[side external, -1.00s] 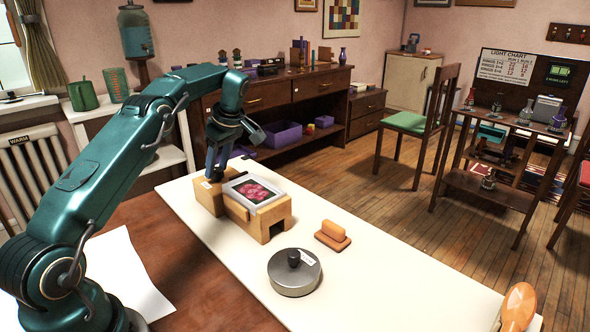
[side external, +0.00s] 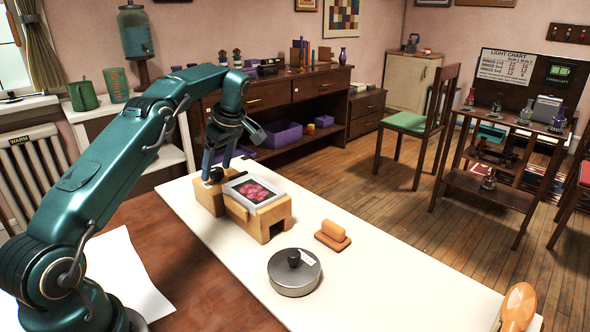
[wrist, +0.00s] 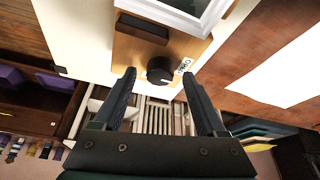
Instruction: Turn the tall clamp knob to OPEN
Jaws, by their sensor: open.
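The black clamp knob (wrist: 160,70) stands on the tall end of a wooden block (wrist: 140,50), beside a small white label that seems to read OPEN (wrist: 183,68). In the side external view the knob (side external: 216,174) is a small dark shape on the block (side external: 209,198). My gripper (wrist: 159,75) is open, its fingertips on either side of the knob in the wrist view, with gaps showing. It is also seen over the block in the side external view (side external: 217,168). I cannot tell which way the knob points.
A framed flower picture (side external: 253,191) lies on the block next to the knob. An orange block (side external: 333,235) and a round metal lid-like disc (side external: 294,275) sit on the white board (side external: 370,290). The board around them is mostly clear.

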